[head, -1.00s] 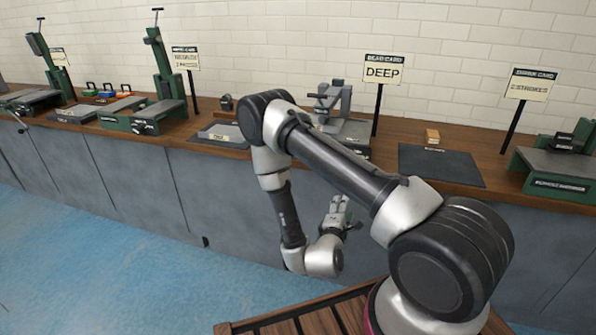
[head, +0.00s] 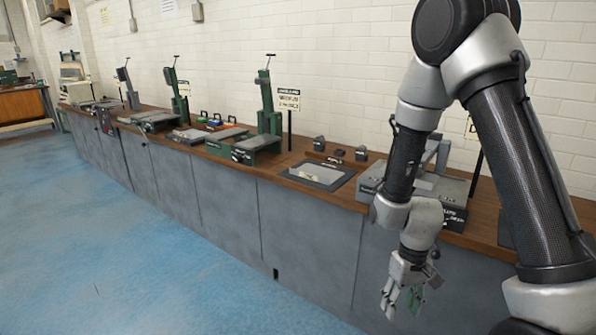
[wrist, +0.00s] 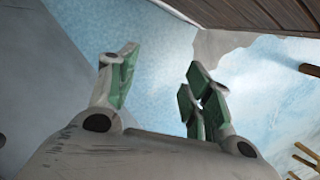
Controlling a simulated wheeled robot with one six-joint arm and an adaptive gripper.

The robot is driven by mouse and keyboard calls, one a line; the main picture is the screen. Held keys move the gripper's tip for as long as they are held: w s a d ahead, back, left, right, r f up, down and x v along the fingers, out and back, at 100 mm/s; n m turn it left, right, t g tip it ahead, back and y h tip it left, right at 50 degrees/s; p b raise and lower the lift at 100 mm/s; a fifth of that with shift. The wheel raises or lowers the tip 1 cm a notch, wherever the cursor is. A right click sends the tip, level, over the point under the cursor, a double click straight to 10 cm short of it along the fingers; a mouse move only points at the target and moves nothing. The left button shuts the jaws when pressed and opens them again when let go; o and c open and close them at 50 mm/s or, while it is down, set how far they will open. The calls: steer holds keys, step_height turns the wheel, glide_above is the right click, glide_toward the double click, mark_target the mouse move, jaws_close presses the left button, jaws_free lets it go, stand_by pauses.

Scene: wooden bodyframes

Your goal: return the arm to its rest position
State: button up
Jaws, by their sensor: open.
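My gripper (head: 403,300) hangs below my folded arm at the right of the head view, fingers pointing down, in front of the grey bench front and below the bench top. In the wrist view my gripper (wrist: 160,88) shows its green-padded fingers spread apart with nothing between them. Blue floor shows beyond the fingers. My arm hides part of the bench and a sign behind it.
A long bench (head: 340,202) with a wooden top runs along the white brick wall. Green-framed machines (head: 262,140), a dark tray (head: 320,173) and a grey fixture (head: 450,190) stand on it. The blue floor (head: 130,270) at left is clear.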

steer(key=s+d+r+t, duration=0.2)
steer(key=s+d+r, duration=0.1)
steer(key=r, duration=0.8)
steer(key=s+d+r+m+t, duration=0.1)
steer(key=s+d+r, duration=0.3)
steer(key=r, duration=0.7)
steer(key=s+d+r+m+t, duration=0.1)
steer(key=s+d+r+t, duration=0.2)
steer(key=r, duration=0.8)
steer(key=shift+s+d+r+h, duration=0.3)
steer(key=shift+s+d+h, duration=0.1)
steer(key=shift+d, duration=0.15)
